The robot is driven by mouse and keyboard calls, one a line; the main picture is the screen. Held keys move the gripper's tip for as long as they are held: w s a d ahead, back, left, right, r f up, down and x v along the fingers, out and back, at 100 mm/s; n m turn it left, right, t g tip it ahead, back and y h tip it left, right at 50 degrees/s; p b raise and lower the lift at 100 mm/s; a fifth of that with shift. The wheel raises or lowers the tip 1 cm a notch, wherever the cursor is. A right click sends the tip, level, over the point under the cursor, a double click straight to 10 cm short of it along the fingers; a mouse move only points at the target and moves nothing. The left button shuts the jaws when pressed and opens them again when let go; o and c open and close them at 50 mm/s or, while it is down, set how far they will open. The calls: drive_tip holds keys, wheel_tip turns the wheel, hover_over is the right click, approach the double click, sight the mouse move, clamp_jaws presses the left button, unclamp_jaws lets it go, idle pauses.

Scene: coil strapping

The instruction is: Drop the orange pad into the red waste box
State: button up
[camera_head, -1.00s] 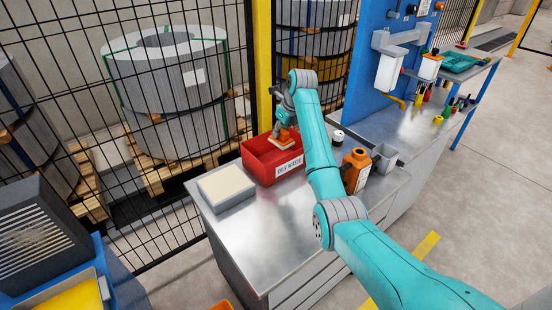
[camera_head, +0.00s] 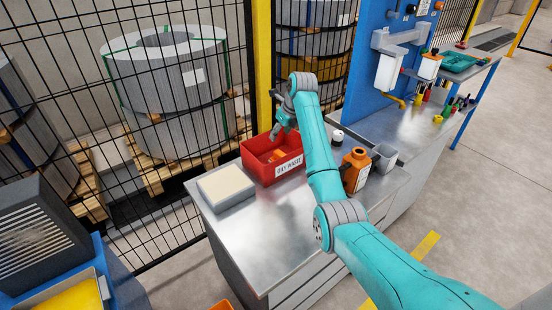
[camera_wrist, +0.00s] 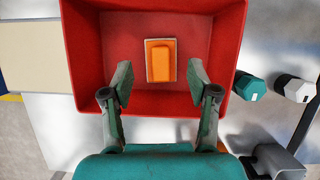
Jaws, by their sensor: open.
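The orange pad (camera_wrist: 161,62) lies on the floor of the red waste box (camera_wrist: 86,45), with a pale rim showing around its orange top in the wrist view. In the head view the pad (camera_head: 277,155) shows partly over the box's front wall. The red box (camera_head: 258,172) stands on the metal bench with its "OILY WASTE" label facing the front. My gripper (camera_wrist: 157,85) is open and empty above the box, its two fingers apart and clear of the pad. In the head view my gripper (camera_head: 277,133) hangs over the box's back part.
A shallow grey tray with a cream surface (camera_head: 226,186) sits left of the box. An orange bottle (camera_head: 355,168) and a grey cup (camera_head: 384,157) stand to the right. A black mesh fence runs behind the bench. The bench front (camera_head: 262,240) is clear.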

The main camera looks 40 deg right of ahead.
drive_tip(key=v, duration=1.1)
drive_tip(key=shift+r, duration=0.15)
drive_tip(key=shift+s, duration=0.2)
